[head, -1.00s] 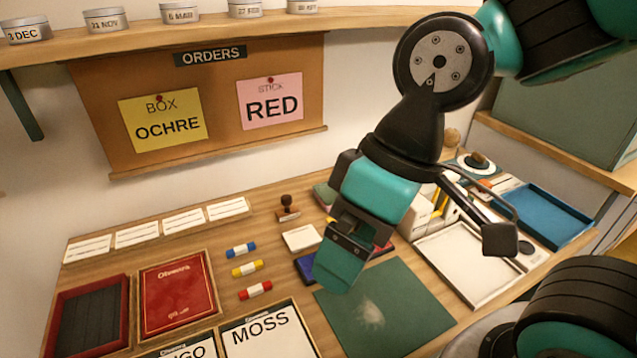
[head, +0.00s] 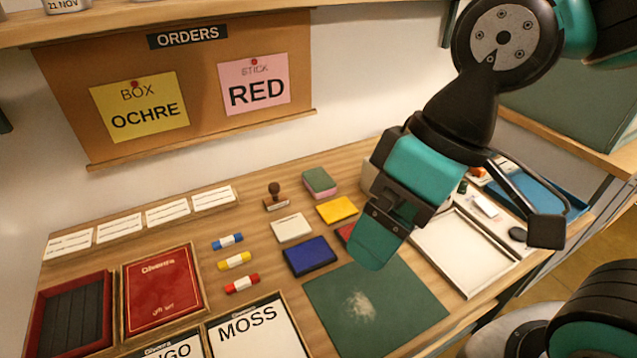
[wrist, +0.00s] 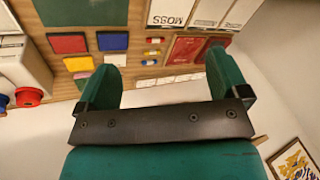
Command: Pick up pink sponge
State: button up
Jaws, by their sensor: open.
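The pink sponge (head: 319,183) lies on the table behind the yellow pad, with a green top and a pink side showing below it. In the wrist view, what looks like the sponge shows only in part beside the left finger. My gripper (head: 372,250) hangs above the table, in front and to the right of the sponge in the head view, apart from it. In the wrist view my gripper (wrist: 164,60) has its two green fingers spread wide, with nothing held between them.
A yellow pad (head: 337,209), a white pad (head: 292,227) and a blue pad (head: 310,256) lie near the sponge. A wooden stamp (head: 276,198) stands to its left. A green mat (head: 400,315) lies in front, and a white tray (head: 465,250) is at right.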

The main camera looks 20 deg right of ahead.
jog(key=shift+o, duration=0.6)
jog(key=shift+w, duration=0.1)
jog(key=m+t+h+b, duration=0.3)
jog(key=m+t, duration=0.1)
jog(key=m, duration=0.1)
send_over(318, 177)
jog(key=s, duration=0.2)
jog(key=f, duration=2.3)
jog(key=shift+s+d, duration=0.2)
jog(key=shift+d, duration=0.1)
jog(key=shift+t, duration=0.3)
jog(key=shift+p+x, duration=0.4)
jog(key=shift+x, duration=2.65)
jog(key=c, duration=1.1)
jog(key=shift+o, duration=0.2)
jog(key=shift+r, duration=0.1)
